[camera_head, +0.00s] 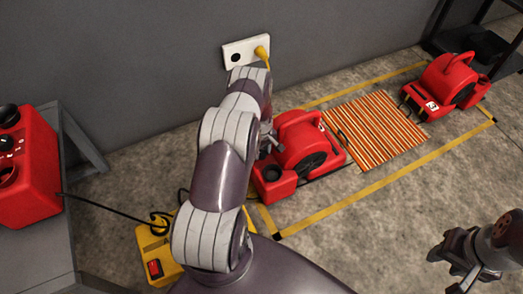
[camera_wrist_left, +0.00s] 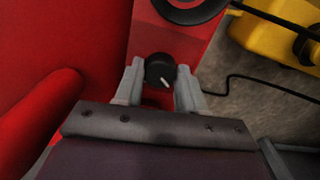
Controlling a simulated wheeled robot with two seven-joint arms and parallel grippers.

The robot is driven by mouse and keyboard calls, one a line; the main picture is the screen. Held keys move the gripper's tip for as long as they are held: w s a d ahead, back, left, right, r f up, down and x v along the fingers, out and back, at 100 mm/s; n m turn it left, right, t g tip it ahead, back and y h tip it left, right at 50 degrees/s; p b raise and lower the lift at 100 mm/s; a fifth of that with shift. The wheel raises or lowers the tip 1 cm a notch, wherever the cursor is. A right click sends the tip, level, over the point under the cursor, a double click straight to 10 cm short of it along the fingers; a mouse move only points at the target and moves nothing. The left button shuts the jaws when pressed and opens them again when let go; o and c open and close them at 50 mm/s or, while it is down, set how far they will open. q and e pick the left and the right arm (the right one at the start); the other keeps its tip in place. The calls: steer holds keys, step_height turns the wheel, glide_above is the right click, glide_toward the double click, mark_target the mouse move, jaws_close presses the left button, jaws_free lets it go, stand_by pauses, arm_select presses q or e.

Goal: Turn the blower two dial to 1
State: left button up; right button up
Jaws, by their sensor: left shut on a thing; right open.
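The middle red blower (camera_head: 306,143) stands on the floor by the wall and is taken as blower two; no number on it is readable. In the left wrist view, its black dial (camera_wrist_left: 158,66) with a white pointer mark sits on a red face. The mark points down and slightly right; no scale numbers are readable. My left gripper (camera_wrist_left: 160,86) has its two fingers on either side of the dial, shut on it. In the head view, my left arm hides the dial and most of that gripper. My right gripper (camera_head: 449,267) is open and empty at the lower right.
A blower marked 3 (camera_head: 441,86) stands beyond a striped rug (camera_head: 375,130) inside yellow floor tape. Another red unit (camera_head: 22,165) with dials sits on a grey table at left. A yellow box (camera_head: 150,246) with cables lies near my arm. A wall socket (camera_head: 236,52) holds a yellow plug.

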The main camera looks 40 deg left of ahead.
mark_target(261, 153)
arm_select(q)
steer(key=o, duration=1.1)
steer(key=shift+c, duration=0.2)
step_height(261, 153, up, 13)
steer(key=p, duration=0.6)
steer(key=shift+f+p, duration=0.15)
steer(key=shift+p, duration=0.15)
